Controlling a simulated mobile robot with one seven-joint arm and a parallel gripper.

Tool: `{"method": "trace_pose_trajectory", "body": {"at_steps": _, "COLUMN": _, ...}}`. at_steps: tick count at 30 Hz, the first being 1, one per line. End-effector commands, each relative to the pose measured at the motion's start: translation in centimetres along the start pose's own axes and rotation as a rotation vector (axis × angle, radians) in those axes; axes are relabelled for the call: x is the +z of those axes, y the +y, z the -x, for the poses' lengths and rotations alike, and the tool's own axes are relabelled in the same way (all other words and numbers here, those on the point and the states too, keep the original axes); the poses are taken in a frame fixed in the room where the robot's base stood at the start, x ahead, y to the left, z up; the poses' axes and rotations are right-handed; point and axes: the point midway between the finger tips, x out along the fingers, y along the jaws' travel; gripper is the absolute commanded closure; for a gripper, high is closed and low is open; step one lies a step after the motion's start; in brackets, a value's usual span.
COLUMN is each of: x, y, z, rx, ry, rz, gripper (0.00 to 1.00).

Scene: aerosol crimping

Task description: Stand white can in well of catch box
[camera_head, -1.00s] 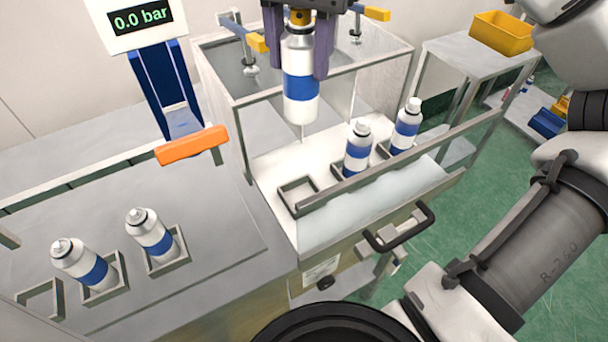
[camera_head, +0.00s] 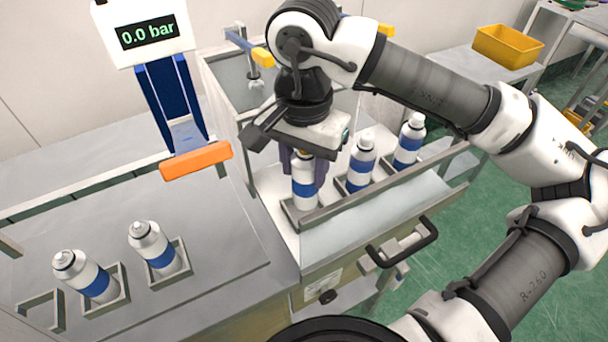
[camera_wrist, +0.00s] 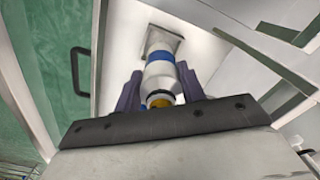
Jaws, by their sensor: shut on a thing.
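My gripper (camera_head: 304,168) is shut on a white can (camera_head: 304,190) with a blue band and an orange-yellow top. The can is upright over the left well (camera_head: 290,214) of the catch box (camera_head: 350,243). Its lower end appears to be within the well's rim; I cannot tell whether it touches the bottom. In the wrist view the can (camera_wrist: 160,76) sits between both fingers, with the square well (camera_wrist: 176,44) around its far end. Two similar cans, the middle one (camera_head: 361,165) and the right one (camera_head: 409,140), stand in the other wells.
Two more cans (camera_head: 84,275) (camera_head: 152,247) stand in holders on the left bench, beside an empty holder (camera_head: 40,312). A gauge reading 0.0 bar (camera_head: 148,32) and an orange bar (camera_head: 196,161) are left of the box. The box's front rail (camera_head: 345,208) runs close to the held can.

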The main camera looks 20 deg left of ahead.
Motion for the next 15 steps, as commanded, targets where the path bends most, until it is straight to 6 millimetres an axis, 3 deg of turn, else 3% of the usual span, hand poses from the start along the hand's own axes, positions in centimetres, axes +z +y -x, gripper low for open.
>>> {"method": "trace_pose_trajectory", "body": {"at_steps": 6, "x": 0.0, "y": 0.0, "z": -3.0, "rx": 0.0, "ry": -0.002, "rz": 0.0, "gripper": 0.99}}
{"method": "trace_pose_trajectory", "body": {"at_steps": 15, "x": 0.0, "y": 0.0, "z": -3.3, "rx": -0.001, "ry": 0.0, "rz": 0.0, "gripper": 0.99}}
